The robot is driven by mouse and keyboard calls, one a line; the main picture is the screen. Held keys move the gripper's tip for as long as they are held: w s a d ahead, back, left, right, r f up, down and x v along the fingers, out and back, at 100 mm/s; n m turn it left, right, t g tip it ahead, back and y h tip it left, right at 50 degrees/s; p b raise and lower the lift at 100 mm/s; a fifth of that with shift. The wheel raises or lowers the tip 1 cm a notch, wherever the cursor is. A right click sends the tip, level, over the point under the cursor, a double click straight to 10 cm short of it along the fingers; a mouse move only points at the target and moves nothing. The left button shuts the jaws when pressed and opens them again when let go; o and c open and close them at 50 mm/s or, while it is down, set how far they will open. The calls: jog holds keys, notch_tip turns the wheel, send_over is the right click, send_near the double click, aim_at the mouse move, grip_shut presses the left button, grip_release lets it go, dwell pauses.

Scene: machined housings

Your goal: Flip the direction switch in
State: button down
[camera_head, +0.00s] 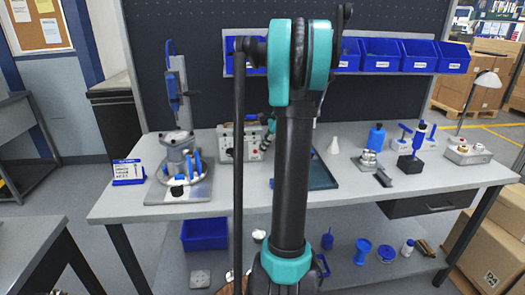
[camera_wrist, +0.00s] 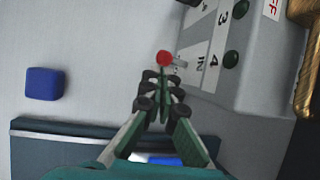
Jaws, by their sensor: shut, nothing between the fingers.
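The grey control box (camera_wrist: 215,65) fills the upper right of the wrist view, its face carrying the label IN and the numbers 3 and 4. A switch lever with a red ball tip (camera_wrist: 165,58) sticks out of that face beside the IN label. My gripper (camera_wrist: 158,86) is shut and empty, its dark fingertips just below the red ball. I cannot tell whether they touch it. In the head view the control box (camera_head: 228,155) stands on the bench, partly hidden by my arm, and the fingertips cannot be made out.
A blue block (camera_wrist: 43,83) lies at the left in the wrist view, and a dark tray edge (camera_wrist: 60,127) runs below. On the bench, a pump-like fixture (camera_head: 178,165) stands left of the box. Blue bins (camera_head: 380,54) hang behind.

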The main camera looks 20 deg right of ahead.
jog(key=shift+a, duration=0.15)
jog(key=v, duration=1.2)
dwell(0.3)
